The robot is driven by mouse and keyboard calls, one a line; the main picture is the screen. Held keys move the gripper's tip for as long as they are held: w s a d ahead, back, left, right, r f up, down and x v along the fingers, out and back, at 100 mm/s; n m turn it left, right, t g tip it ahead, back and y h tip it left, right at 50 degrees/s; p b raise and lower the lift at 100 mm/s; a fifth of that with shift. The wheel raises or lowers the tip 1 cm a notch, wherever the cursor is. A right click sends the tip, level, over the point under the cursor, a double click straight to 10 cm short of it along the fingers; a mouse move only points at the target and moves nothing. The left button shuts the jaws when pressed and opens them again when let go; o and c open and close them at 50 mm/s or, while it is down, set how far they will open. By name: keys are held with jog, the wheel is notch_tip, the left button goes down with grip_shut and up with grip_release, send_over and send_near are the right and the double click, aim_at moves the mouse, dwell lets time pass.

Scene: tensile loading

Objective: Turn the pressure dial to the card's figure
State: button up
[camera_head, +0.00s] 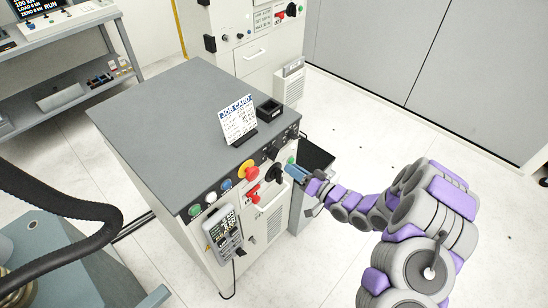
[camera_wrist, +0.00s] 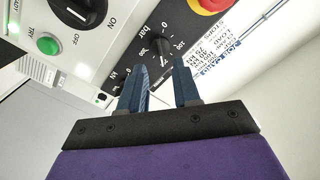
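The pressure dial (camera_wrist: 160,52), a black knob with a white pointer line and a "bar" scale, is on the dark panel in the wrist view. My gripper (camera_wrist: 160,66) is open, its two blue-grey fingers spread with the dial in line with the gap; I cannot tell whether they touch it. In the head view my gripper (camera_head: 289,169) is at the right end of the cabinet's control panel. The job card (camera_head: 238,120) stands tilted on the cabinet top; its figures are too small to read surely. It also shows at the wrist view's right (camera_wrist: 218,58).
In the wrist view a black ON/OFF switch (camera_wrist: 88,8), a green button (camera_wrist: 48,43) and a red stop button (camera_wrist: 212,4) surround the dial. A black tray (camera_head: 270,109) sits beside the card. A handheld pendant (camera_head: 225,235) hangs on the cabinet front. Most of the cabinet top (camera_head: 165,120) is clear.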

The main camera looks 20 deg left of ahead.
aim_at(273, 153)
jog(key=w+b+x, duration=0.1)
jog(key=x, duration=0.6)
jog(key=shift+d+r, duration=0.2)
jog(key=shift+r, duration=0.1)
jog(key=shift+a+f, duration=0.15)
jog(key=shift+a, duration=0.4)
jog(key=shift+c, duration=1.2)
jog(key=shift+s, duration=0.15)
jog(key=c, duration=0.3)
jog(key=shift+d, duration=0.1)
grip_shut()
